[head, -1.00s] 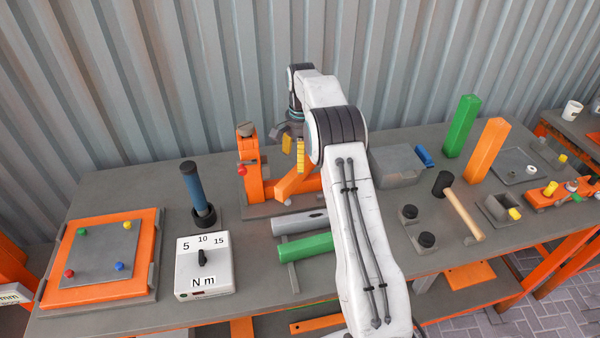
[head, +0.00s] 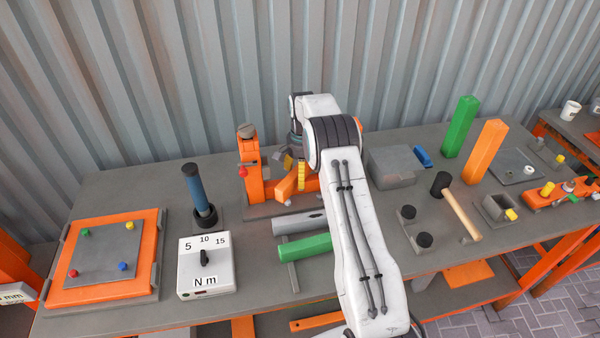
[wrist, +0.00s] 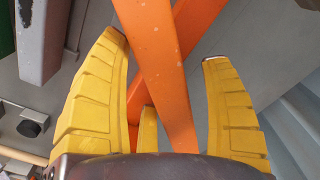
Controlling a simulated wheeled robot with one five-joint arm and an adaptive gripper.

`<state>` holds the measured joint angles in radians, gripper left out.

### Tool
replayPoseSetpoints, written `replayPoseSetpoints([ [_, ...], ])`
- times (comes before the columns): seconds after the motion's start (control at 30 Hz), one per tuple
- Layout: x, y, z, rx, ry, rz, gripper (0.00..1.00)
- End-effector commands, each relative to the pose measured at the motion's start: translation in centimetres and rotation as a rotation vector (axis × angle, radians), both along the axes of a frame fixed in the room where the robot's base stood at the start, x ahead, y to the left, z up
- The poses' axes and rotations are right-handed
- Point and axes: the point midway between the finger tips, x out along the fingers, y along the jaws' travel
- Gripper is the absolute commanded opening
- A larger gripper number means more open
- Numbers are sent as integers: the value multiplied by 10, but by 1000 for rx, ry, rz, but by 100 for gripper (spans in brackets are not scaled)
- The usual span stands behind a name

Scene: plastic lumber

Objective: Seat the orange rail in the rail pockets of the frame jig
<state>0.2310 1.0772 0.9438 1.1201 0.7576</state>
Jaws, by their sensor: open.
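My gripper (head: 295,170) is open and points down over the orange pieces at the back middle of the bench. In the wrist view its yellow fingers (wrist: 165,50) stand on either side of an orange bar (wrist: 152,45), with a gap to the right finger. A second orange bar (wrist: 190,60) crosses behind it. In the head view a slanting orange bar (head: 287,188) shows below the fingers. I cannot tell which bar is the orange rail. The orange-edged plate (head: 60,288) with coloured knobs lies at the left; I cannot identify it surely as the frame jig.
An orange post (head: 250,172) with a red knob stands left of my gripper. A grey bar (head: 298,222) and a green bar (head: 305,246) lie in front. A torque box (head: 206,266) and blue-handled tool (head: 198,190) stand left; a grey block (head: 392,167) stands right.

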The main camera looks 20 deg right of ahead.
Motion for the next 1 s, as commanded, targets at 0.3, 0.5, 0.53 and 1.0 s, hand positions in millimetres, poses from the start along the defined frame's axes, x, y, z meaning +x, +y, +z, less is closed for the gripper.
replayPoseSetpoints([
  [0.3, 0, 0, 0, 0, 0, 0, 51],
  [0.5, 0, 0, 0, 0, 0, 0, 33],
  [0.53, 0, 0, 0, 0, 0, 0, 31],
  [1.0, 0, 0, 1, 0, 0, 0, 5],
])
